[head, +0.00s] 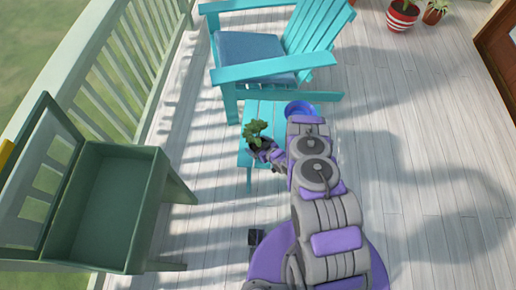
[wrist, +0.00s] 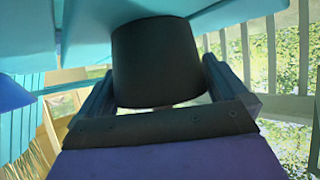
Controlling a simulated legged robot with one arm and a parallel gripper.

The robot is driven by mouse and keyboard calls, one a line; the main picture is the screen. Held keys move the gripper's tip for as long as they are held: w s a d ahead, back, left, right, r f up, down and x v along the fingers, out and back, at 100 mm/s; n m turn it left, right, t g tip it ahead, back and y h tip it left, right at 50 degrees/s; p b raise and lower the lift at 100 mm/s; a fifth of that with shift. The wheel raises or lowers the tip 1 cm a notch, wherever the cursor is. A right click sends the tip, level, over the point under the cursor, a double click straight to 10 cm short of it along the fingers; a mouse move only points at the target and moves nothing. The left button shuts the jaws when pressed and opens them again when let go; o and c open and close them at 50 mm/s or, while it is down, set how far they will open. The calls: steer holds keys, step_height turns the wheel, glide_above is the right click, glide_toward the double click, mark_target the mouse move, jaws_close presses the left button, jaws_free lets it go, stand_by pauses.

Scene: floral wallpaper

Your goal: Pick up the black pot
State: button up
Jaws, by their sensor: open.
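The black pot (head: 254,147) holds a green leafy plant (head: 256,130) and is on the small teal table (head: 276,115), near its left edge in the head view. In the wrist view the black pot (wrist: 155,62) fills the upper middle, between the two fingers. My gripper (head: 264,151) is at the pot in the head view and partly covers it. In the wrist view my gripper (wrist: 157,84) is open, with one finger on each side of the pot. Whether the fingers touch the pot, I cannot tell.
A blue round object (head: 299,107) sits on the table beside my arm. A teal chair (head: 262,75) stands behind the table. A green open-lidded box on legs (head: 108,205) stands at left by the railing (head: 130,50).

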steer(key=shift+d, duration=0.15)
steer(key=c, duration=0.7)
steer(key=shift+r, duration=0.1)
